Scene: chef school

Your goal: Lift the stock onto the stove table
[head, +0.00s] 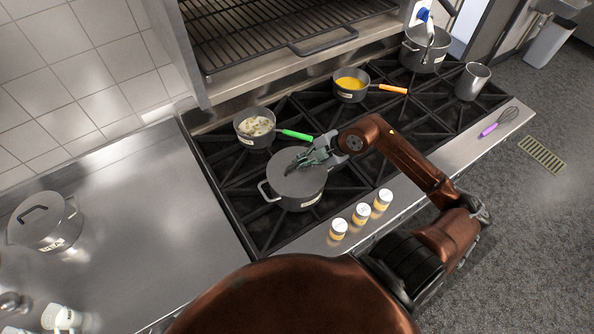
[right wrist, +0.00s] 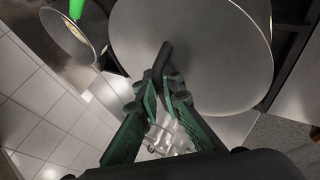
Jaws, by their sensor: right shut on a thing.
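A grey lidded pot (head: 297,191) with a side handle and a small label stands on the near left part of the stove (head: 232,196). My right gripper (head: 306,158) is at the top of this pot, shut on the dark handle of its lid (right wrist: 215,45). The handle (right wrist: 164,58) shows between the fingers in the right wrist view. The lid appears seated on the pot. Another lidded grey pot (head: 62,240) with a label stands on the steel counter at the left. I cannot read either label, so I cannot tell which holds the stock. My left gripper is out of view.
A green-handled pan (head: 255,140), an orange-handled pan (head: 351,97), a large pot (head: 424,60) and a metal cup (head: 472,81) stand on the stove. The counter (head: 150,215) has free room.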

